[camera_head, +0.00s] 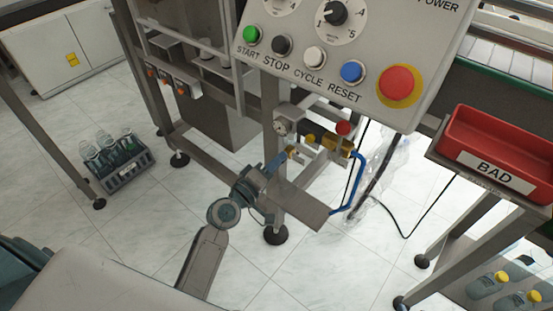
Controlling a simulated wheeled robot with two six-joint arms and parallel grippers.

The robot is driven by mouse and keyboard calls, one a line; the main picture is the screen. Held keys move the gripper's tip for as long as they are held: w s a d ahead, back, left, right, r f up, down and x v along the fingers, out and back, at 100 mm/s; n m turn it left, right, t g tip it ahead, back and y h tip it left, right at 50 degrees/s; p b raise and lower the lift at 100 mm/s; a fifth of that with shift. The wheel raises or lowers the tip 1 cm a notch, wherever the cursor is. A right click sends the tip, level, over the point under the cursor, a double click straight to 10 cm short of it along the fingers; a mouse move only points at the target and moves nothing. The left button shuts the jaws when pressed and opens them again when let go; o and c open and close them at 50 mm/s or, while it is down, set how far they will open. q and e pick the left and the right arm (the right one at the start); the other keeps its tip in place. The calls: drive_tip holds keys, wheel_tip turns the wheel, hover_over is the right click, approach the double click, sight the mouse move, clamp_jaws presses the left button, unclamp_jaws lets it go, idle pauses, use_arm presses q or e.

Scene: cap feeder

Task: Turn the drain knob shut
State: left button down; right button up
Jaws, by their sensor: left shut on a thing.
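The air unit hangs on the machine's frame below the control panel, with a round gauge (281,127). A small brass-coloured drain knob (292,152) shows low on it, at the tip of my gripper. My left gripper (286,157) reaches up from below with blue fingers and is shut on the knob. The fingers hide part of the knob, so I cannot tell how far it is turned. My right gripper is out of view.
A yellow fitting (335,143), a red knob (344,128) and a blue hose (358,180) sit just right of the knob. The control panel (340,50) overhangs above. A grey metal plate (303,203) juts out below. A red BAD bin (500,150) stands at right.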

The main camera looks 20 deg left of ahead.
use_arm(q)
drive_tip(key=shift+n+p, duration=0.35)
drive_tip(key=shift+n, duration=0.85)
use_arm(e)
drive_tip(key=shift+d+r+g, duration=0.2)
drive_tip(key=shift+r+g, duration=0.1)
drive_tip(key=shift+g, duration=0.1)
use_arm(q)
drive_tip(key=c, duration=1.2)
unclamp_jaws()
drive_tip(key=shift+c, duration=0.2)
drive_tip(key=shift+s, duration=0.1)
drive_tip(key=b+v, duration=0.2)
drive_tip(key=v, duration=0.8)
drive_tip(key=shift+s+a, duration=0.15)
drive_tip(key=shift+s, duration=0.15)
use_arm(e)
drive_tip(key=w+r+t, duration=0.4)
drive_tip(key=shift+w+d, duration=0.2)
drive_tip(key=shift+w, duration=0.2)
